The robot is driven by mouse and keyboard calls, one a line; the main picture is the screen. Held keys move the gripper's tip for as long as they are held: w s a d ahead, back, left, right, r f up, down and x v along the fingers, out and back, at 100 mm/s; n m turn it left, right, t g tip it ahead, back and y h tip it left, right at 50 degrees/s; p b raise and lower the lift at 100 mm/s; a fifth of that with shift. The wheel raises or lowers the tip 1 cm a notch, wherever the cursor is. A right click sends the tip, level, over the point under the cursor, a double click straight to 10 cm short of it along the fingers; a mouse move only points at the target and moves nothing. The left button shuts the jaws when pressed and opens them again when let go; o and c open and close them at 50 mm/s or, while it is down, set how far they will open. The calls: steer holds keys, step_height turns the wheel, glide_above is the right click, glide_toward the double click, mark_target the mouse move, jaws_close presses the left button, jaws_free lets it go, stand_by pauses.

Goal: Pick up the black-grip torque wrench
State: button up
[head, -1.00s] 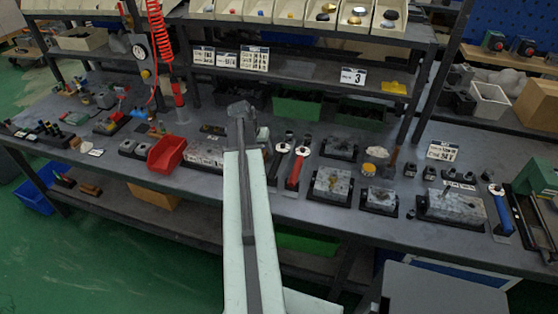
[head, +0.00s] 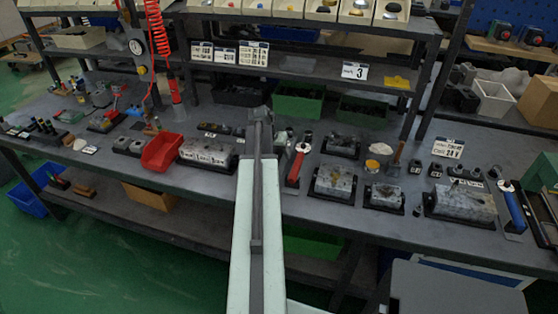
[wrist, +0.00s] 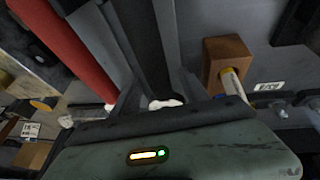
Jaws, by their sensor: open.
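My gripper (head: 261,116) is at the end of my outstretched arm, low over the workbench, and its jaws are open. The black-grip torque wrench (wrist: 148,45) shows in the wrist view as a dark bar running down between the grey jaw parts, with a whitish piece near its lower end. In the head view my arm covers most of it; only a little by its head (head: 281,143) shows just right of my arm. I cannot tell whether the jaws touch it. The red-grip torque wrench (head: 296,166) lies close to its right, and in the wrist view its red grip (wrist: 62,42) is at upper left.
A wooden block (wrist: 226,58) with a pale rod is close by in the wrist view. A red bin (head: 162,152) and a metal valve block (head: 207,151) stand left of my arm. More valve blocks (head: 334,182) and a blue-grip wrench (head: 515,208) are to the right.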

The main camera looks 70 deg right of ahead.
steer(key=shift+d+f, duration=0.15)
steer(key=shift+f, duration=0.15)
steer(key=shift+c, duration=0.3)
jaws_close()
stand_by(0.9)
